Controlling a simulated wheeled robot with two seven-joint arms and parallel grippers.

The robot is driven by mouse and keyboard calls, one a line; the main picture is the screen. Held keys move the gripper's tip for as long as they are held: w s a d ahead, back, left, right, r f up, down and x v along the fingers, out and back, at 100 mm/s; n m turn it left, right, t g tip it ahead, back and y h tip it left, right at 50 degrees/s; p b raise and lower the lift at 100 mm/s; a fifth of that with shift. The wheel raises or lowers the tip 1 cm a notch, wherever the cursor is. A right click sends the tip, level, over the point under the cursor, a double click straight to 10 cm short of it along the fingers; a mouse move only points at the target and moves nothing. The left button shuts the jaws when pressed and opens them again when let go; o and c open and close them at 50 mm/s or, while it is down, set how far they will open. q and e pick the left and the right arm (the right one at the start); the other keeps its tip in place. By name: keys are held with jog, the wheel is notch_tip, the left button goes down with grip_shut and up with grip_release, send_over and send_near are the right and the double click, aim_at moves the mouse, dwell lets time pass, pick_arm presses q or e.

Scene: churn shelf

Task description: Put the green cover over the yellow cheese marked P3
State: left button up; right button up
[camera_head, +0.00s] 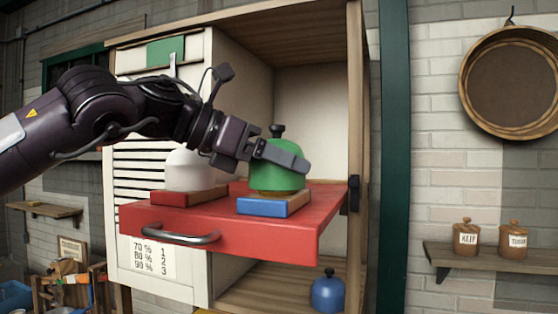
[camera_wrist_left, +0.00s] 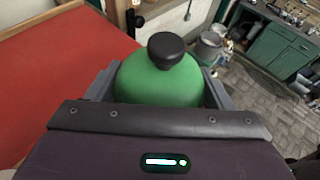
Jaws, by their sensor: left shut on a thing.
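The green cover (camera_head: 272,178) is a dome with a black knob. It sits upright over the blue block (camera_head: 272,206) on the red pull-out shelf (camera_head: 245,240). My left gripper (camera_head: 283,157) is shut on its sides, and the wrist view shows the green dome (camera_wrist_left: 160,85) between both fingers. A thin yellow-brown band (camera_head: 277,193) shows under the cover's lower edge; I cannot tell whether it is cheese or the block's top. No P3 mark is readable. My right gripper is not in view.
A white cover (camera_head: 190,172) stands on a red block (camera_head: 188,197) to the left. A blue cover (camera_head: 328,291) is on the lower shelf. The cabinet's wooden post (camera_head: 356,120) rises to the right. The red shelf's front has a metal handle (camera_head: 178,236).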

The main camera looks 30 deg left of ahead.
pick_arm(q)
jog(key=shift+f+b, duration=0.4)
jog(key=shift+f, duration=0.15)
dwell(0.4)
jog(key=o, duration=1.1)
jog(key=shift+o, duration=0.2)
jog(key=b+v, duration=0.3)
jog(key=v, duration=0.4)
jog(key=shift+f, duration=0.15)
jog(key=shift+s+a+r, duration=0.25)
jog(key=shift+s, duration=0.15)
jog(key=shift+w, duration=0.1)
